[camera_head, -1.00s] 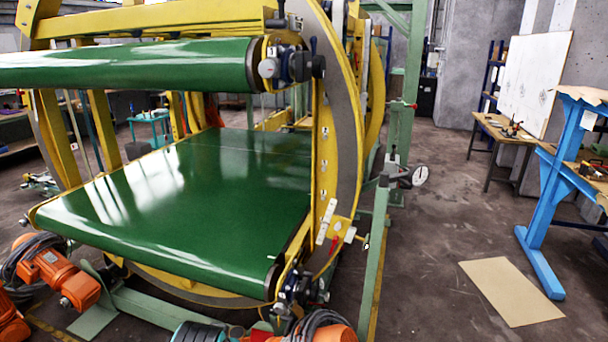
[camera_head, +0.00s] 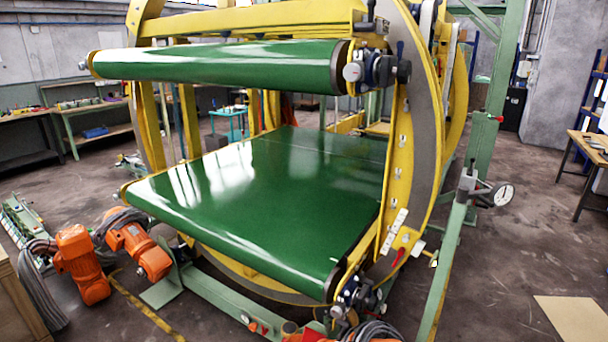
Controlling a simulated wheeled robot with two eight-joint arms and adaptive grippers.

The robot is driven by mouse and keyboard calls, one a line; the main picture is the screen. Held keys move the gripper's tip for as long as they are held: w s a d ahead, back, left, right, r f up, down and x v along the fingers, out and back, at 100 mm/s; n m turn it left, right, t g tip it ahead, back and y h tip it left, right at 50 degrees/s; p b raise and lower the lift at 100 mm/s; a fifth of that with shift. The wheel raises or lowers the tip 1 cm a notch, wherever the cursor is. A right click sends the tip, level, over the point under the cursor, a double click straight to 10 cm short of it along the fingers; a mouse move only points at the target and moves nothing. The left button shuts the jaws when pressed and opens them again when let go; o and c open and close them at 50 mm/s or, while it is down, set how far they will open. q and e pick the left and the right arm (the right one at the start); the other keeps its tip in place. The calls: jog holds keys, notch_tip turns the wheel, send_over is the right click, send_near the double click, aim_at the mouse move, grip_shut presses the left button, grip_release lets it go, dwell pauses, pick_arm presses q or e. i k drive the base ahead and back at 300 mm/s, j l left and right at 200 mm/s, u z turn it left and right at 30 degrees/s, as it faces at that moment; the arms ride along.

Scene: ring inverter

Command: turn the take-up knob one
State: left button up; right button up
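The ring inverter (camera_head: 421,150) stands in the middle of the view, with a large yellow ring frame. Its upper green belt roller (camera_head: 215,68) has a blue-and-dark fitting with a pale round knob (camera_head: 352,72) at its right end. The lower green belt (camera_head: 250,200) has a similar dark fitting with small knobs (camera_head: 358,297) at its near right corner. I cannot tell which of these is take-up knob one. Neither of my grippers is in view.
A green post with a dial gauge (camera_head: 502,194) stands right of the ring. Orange motors (camera_head: 82,264) and cables sit at the lower left. A flat tan sheet (camera_head: 572,318) lies on the floor at right. Floor between the ring and the wooden table (camera_head: 590,146) is mostly clear.

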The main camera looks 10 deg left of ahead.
aim_at(336, 312)
jog(key=l+u, duration=0.6)
jog(key=u, duration=0.15)
jog(key=l+u, duration=0.35)
jog(key=k+l, duration=0.15)
jog(key=l, duration=0.25)
jog(key=k+l+u, duration=0.1)
jog(key=l, duration=0.3)
jog(key=k+l+u, duration=0.1)
jog(key=l, duration=0.25)
jog(key=k+l, duration=0.2)
jog(key=l, duration=0.2)
jog(key=k+l+u, duration=0.1)
jog(key=l, duration=0.25)
jog(key=k, duration=0.05)
